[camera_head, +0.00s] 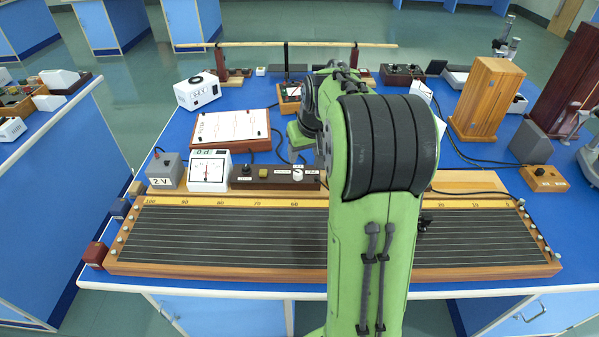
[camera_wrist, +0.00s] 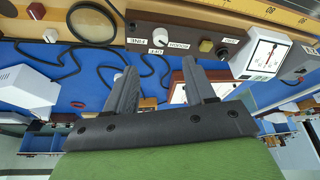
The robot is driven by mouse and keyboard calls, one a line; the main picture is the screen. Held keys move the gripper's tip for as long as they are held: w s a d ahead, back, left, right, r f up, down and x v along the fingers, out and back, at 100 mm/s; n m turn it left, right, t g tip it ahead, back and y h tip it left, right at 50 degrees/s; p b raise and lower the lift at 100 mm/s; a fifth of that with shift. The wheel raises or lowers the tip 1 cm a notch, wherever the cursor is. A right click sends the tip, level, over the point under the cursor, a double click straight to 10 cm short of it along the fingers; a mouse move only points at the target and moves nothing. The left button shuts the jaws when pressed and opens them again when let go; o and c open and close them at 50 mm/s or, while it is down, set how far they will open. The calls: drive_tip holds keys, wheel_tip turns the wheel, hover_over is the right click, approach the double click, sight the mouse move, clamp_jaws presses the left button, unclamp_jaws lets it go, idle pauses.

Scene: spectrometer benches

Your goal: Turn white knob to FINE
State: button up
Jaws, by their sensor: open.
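The white knob (camera_head: 297,175) sits on a long brown switch box (camera_head: 260,178) behind the ruled wooden board. In the wrist view, which is upside down, the knob (camera_wrist: 160,36) has small labels around it. The FINE label (camera_wrist: 137,34) is left of it, and others lie below and to the right. The knob's pointer direction is too small to tell. My gripper (camera_wrist: 159,66) is open and empty, its fingertips apart from the knob and below it in that view.
A white meter (camera_head: 208,171) and a grey 2V box (camera_head: 165,170) stand left of the switch box. The long ruled board (camera_head: 220,235) lies in front. A loose black cable (camera_head: 281,145) runs behind the box. A tall wooden block (camera_head: 487,98) stands at right.

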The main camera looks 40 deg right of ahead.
sight(298, 173)
drive_tip(key=b+x, duration=0.2)
drive_tip(key=x, duration=0.8)
drive_tip(key=shift+w+f, duration=0.15)
drive_tip(key=shift+f, duration=0.2)
clamp_jaws()
